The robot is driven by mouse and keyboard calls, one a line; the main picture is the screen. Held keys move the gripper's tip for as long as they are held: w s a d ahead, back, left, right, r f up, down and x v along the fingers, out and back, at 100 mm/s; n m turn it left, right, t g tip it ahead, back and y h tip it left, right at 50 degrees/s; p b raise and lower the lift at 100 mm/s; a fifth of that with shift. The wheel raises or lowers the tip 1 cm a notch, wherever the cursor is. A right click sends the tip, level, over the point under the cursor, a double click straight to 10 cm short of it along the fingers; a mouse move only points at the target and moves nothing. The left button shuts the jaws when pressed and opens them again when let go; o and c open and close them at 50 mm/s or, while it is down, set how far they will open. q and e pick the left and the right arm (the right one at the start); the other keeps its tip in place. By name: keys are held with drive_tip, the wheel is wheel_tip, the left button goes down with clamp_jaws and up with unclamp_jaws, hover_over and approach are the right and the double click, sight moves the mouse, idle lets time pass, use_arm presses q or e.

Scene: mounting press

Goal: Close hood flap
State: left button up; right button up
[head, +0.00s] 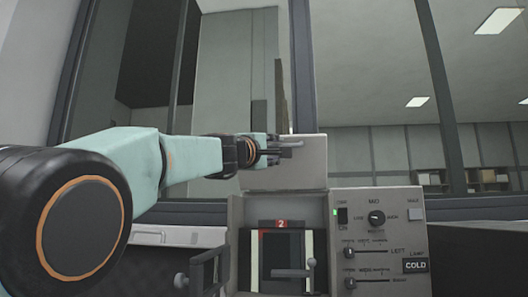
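The hood flap (308,172) is a light grey panel standing raised above the mounting press (340,197) in the head view. My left gripper (292,149) reaches in from the left and overlaps the flap's upper left part. I cannot tell whether it touches the flap. Its dark fingers are seen small and from the side, so their opening is unclear. The gripper and wrist hide part of the flap's left side. My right gripper is not in view.
The press has a control panel (381,245) with a knob and levers on the right. Below the flap is a recess with a red label (281,224) marked 2 and a small lever (293,273). Tall window frames (434,110) stand behind. A dark surface (480,250) lies at right.

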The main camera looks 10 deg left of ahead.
use_arm(q)
drive_tip(key=v, duration=0.6)
drive_tip(key=shift+s, duration=0.25)
drive_tip(key=shift+a+f, duration=0.1)
drive_tip(key=shift+f, duration=0.05)
